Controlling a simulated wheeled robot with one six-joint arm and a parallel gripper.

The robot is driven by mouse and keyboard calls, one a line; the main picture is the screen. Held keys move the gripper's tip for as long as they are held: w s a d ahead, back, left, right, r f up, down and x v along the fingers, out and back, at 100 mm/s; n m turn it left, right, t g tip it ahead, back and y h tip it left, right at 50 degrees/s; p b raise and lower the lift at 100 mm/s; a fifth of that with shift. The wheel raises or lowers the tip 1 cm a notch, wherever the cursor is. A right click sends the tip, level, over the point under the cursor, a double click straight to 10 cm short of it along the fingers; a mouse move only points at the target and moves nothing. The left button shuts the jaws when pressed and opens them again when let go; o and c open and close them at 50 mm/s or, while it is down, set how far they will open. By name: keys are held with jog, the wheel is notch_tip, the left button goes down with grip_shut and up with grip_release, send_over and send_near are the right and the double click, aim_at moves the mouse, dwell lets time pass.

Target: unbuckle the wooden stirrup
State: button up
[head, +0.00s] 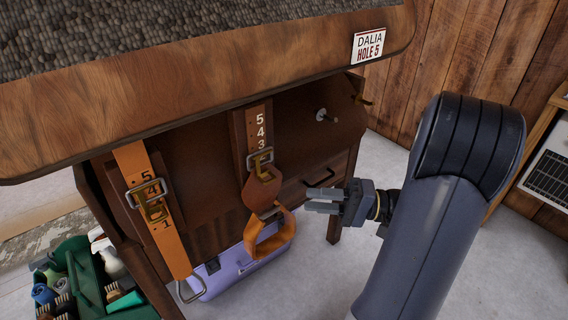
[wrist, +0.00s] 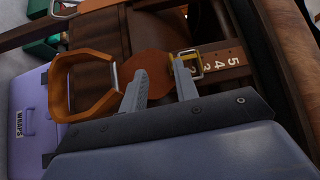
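The wooden stirrup (head: 270,241) is an orange-brown loop hanging at the bottom of a dark brown strap (head: 251,131). It also shows at the left of the wrist view (wrist: 58,92). The strap shows 5, 4 and 3 above the buckle in the head view. In the wrist view the buckle (wrist: 187,65) appears fastened around the strap near 3. My gripper (head: 311,199) is open and empty, right of the flap with fingers pointing left. In the wrist view its fingertips (wrist: 162,70) overlap flap and buckle.
A second, orange strap (head: 175,235) with its own buckle and a metal stirrup (head: 190,291) hangs to the left. A wooden ledge (head: 200,90) overhangs the straps. A lilac box (head: 232,272) and a green caddy (head: 85,270) stand below.

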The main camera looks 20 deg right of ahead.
jog(key=shift+t, duration=0.6)
jog(key=w+a, duration=0.2)
jog(key=w+a+r+b, duration=0.1)
jog(key=w+a, duration=0.1)
jog(key=w+a+r+b, duration=0.1)
jog(key=w+a, duration=0.1)
jog(key=a, duration=0.1)
jog(key=shift+a, duration=0.1)
jog(key=shift+c, duration=0.3)
grip_shut()
